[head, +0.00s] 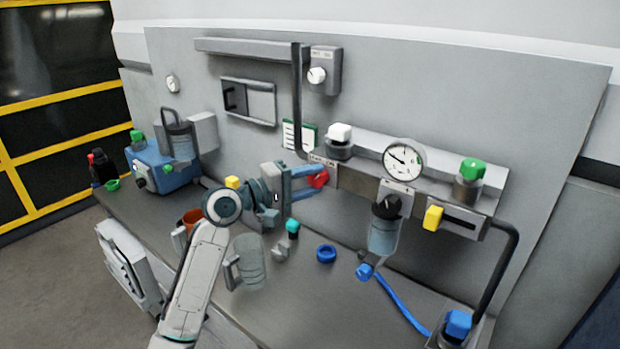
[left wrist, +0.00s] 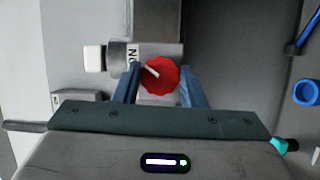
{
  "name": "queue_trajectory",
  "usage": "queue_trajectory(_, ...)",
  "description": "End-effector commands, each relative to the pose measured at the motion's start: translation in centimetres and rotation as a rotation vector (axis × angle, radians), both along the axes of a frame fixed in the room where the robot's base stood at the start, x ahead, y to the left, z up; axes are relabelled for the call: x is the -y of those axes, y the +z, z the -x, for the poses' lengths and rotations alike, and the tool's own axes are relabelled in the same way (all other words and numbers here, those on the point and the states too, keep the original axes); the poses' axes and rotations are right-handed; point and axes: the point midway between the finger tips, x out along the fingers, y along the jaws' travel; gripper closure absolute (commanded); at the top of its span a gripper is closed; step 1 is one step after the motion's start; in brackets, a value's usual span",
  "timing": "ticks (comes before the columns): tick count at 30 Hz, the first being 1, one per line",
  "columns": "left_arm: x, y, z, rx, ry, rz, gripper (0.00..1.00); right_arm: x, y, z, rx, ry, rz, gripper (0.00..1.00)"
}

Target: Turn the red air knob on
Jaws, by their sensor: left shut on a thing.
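The red air knob (head: 319,179) is on the front of the grey air unit on the back panel. In the left wrist view the knob (left wrist: 160,78) shows between the two blue fingers, with a white pointer line slanting to the upper left, towards a white label with dark letters (left wrist: 132,56). My left gripper (head: 317,181) reaches it from the left and is shut on the knob, one finger on each side. The wrist view also shows the gripper (left wrist: 160,82). My right gripper is not in view.
A pressure gauge (head: 404,158), a yellow slide handle (head: 433,217) and a green-topped fitting (head: 469,180) are to the right of the knob. A clear mug (head: 249,262) and a blue ring (head: 326,254) are on the bench below. A dark vertical pipe (head: 297,100) rises above the knob.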

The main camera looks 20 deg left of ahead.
Motion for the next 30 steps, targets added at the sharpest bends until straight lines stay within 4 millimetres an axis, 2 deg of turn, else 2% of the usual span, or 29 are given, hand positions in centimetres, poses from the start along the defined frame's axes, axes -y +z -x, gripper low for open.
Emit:
queue_trajectory(10, 0.03, 0.0, 0.01, 0.045, -0.001, -0.132, 0.85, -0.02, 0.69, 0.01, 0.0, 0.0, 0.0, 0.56)
queue_trajectory(26, 0.03, -0.11, 0.02, 0.053, -0.001, -0.155, 0.85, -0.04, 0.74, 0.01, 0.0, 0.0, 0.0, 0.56)
queue_trajectory(27, 0.03, -0.11, 0.02, 0.053, -0.001, -0.155, 0.61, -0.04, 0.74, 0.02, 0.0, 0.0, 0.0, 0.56)
queue_trajectory(30, 0.02, -0.09, 0.01, 0.053, -0.001, -0.155, 0.41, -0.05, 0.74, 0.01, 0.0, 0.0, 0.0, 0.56)
